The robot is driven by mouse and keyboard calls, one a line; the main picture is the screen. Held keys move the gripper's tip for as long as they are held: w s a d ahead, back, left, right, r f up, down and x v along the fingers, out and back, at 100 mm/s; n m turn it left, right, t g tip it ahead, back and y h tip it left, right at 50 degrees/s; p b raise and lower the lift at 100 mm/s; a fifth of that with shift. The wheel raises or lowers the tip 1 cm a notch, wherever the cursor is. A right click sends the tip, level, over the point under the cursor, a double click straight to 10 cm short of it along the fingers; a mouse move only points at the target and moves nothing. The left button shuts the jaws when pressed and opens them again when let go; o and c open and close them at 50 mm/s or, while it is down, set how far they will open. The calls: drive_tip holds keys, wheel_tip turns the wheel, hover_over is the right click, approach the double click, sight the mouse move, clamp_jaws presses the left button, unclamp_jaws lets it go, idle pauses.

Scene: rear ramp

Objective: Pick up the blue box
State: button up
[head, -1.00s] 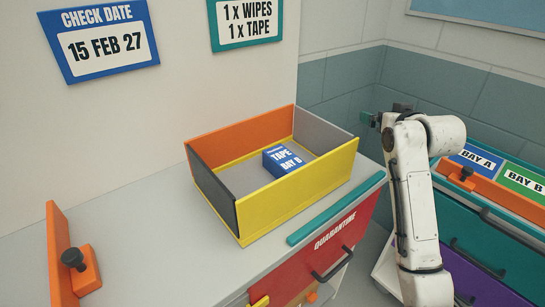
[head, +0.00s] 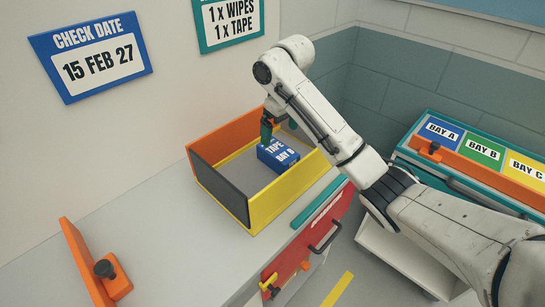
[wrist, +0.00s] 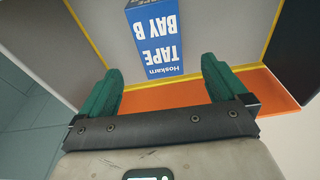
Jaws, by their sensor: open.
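The blue box (head: 278,155), labelled "TAPE BAY B", lies in an open tray with yellow, orange and dark grey walls (head: 283,198). My gripper (head: 267,130) is over the tray, close to the orange back wall and the far side of the box. In the wrist view, my gripper (wrist: 160,70) shows two green fingers, spread apart with nothing held. The blue box (wrist: 153,38) lies beyond the fingertips, in line with the gap between them. The far finger is mostly hidden in the head view.
The tray's orange wall (wrist: 165,98) crosses under the fingers in the wrist view. An orange bracket with a black knob (head: 104,270) stands on the counter at left. A cabinet with bay labels (head: 482,150) is at right.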

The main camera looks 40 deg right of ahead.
sight(278, 149)
drive_tip(key=f, duration=0.3)
drive_tip(key=shift+w+f, duration=0.2)
drive_tip(key=shift+w, duration=0.05)
drive_tip(key=shift+w+f, duration=0.15)
drive_tip(key=shift+f, duration=2.5)
drive_tip(key=c, duration=1.2)
